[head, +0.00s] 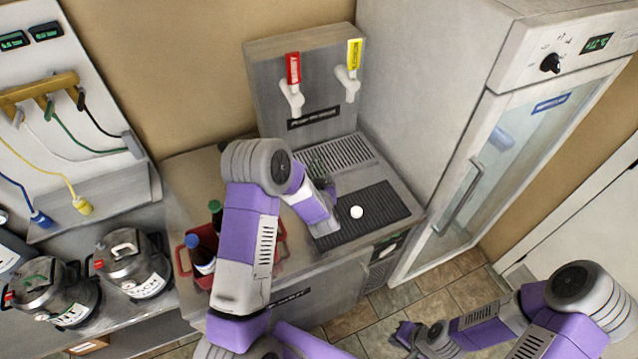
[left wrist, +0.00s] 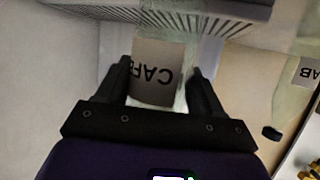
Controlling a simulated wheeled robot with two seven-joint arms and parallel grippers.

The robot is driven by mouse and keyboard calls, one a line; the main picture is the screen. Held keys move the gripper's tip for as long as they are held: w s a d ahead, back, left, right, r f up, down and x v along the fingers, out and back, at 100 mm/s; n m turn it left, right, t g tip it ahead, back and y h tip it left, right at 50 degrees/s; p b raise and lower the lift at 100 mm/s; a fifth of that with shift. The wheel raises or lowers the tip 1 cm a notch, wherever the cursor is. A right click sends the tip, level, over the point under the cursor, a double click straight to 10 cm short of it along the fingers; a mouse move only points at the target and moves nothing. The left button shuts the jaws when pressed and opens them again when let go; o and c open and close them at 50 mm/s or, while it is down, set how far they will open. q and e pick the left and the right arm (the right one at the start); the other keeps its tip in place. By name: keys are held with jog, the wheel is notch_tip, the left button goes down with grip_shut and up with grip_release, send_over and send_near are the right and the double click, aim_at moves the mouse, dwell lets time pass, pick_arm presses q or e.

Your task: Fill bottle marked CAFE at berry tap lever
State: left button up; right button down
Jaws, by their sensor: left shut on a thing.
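My left gripper (left wrist: 163,80) is shut on a clear bottle whose pale CAFE label (left wrist: 157,73) reads upside down between the fingers in the left wrist view. In the head view my left arm reaches over the counter to the drip tray below the taps, and its wrist hides most of the bottle. A red tap lever (head: 293,68) and a yellow tap lever (head: 355,54) stand on the grey tap panel (head: 270,65); their lettering is too small to read. My right gripper (head: 404,334) is low over the floor at the bottom, away from the counter; its jaw opening is unclear.
A small white disc (head: 357,212) shows over the dark mat (head: 385,205). A red crate (head: 183,262) with capped bottles stands left of my left arm. Steel kegs (head: 132,262) stand farther left. A glass-door fridge (head: 505,150) is close on the right.

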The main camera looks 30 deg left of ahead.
pick_arm(q)
jog(key=w+a, duration=0.6)
jog(key=a, duration=0.1)
jog(key=w+a, duration=0.3)
jog(key=a, duration=0.1)
jog(key=shift+w+a+r, duration=0.1)
jog(key=shift+w+a, duration=0.15)
jog(key=shift+w, duration=0.05)
jog(key=shift+d+b, duration=0.1)
jog(key=shift+b, duration=0.2)
dwell(0.4)
jog(key=shift+b, duration=0.4)
dwell(0.9)
